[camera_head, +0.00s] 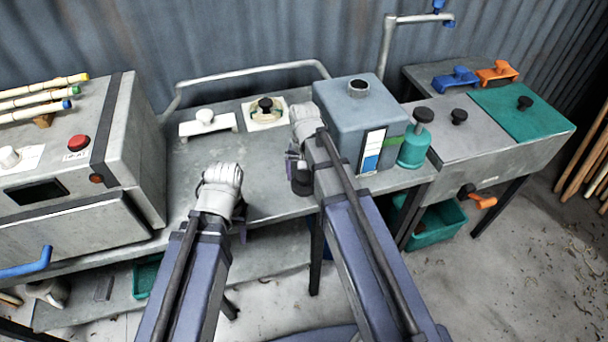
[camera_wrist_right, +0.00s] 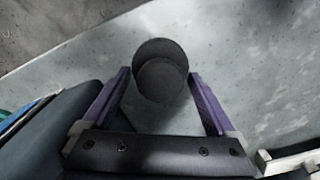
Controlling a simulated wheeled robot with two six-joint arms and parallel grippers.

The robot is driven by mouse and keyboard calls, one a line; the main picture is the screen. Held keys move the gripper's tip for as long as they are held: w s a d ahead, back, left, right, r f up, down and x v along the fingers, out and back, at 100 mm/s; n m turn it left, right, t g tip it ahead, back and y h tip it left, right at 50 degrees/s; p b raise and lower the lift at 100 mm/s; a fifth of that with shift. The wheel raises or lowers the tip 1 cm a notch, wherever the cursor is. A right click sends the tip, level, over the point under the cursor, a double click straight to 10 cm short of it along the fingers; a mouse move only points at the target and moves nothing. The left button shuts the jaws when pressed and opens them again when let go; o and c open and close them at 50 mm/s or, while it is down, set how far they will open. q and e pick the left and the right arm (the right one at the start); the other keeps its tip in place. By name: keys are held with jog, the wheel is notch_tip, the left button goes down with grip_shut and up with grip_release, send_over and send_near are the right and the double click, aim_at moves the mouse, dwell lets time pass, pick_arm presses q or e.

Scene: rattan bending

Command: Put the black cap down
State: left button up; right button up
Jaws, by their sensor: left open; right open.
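The black cap (camera_head: 302,183) is at the bench top, just left of the blue-grey box. In the right wrist view the cap (camera_wrist_right: 160,72) shows as two overlapping dark discs. My right gripper (camera_head: 293,162) is open, and in its wrist view the purple fingers (camera_wrist_right: 160,100) stand on either side of the cap with a gap at each side. The cap's underside is hidden. My left gripper (camera_head: 242,230) is open at the bench's front edge, mostly hidden behind its own wrist, away from the cap.
The blue-grey box (camera_head: 350,110) stands close beside my right gripper, with a green bottle (camera_head: 414,150) to its right. A white plate with a knob (camera_head: 206,122) and a square plate with a black knob (camera_head: 265,112) lie behind. The bench (camera_head: 190,165) between the left machine and my right gripper has bare room.

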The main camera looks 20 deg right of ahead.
aim_at(304, 174)
jog(key=shift+r, duration=0.1)
notch_tip(304, 174, up, 12)
jog(key=p, duration=1.3)
jog(key=s+a+n+h, duration=0.1)
jog(key=s+a+n, duration=0.7)
jog(key=s, duration=0.6)
jog(key=shift+s+a+r+n+b, duration=0.15)
jog(key=shift+s+a+n+b, duration=0.2)
jog(key=shift+a, duration=0.9)
notch_tip(304, 174, down, 4)
jog(key=b, duration=0.3)
jog(key=shift+r, duration=0.2)
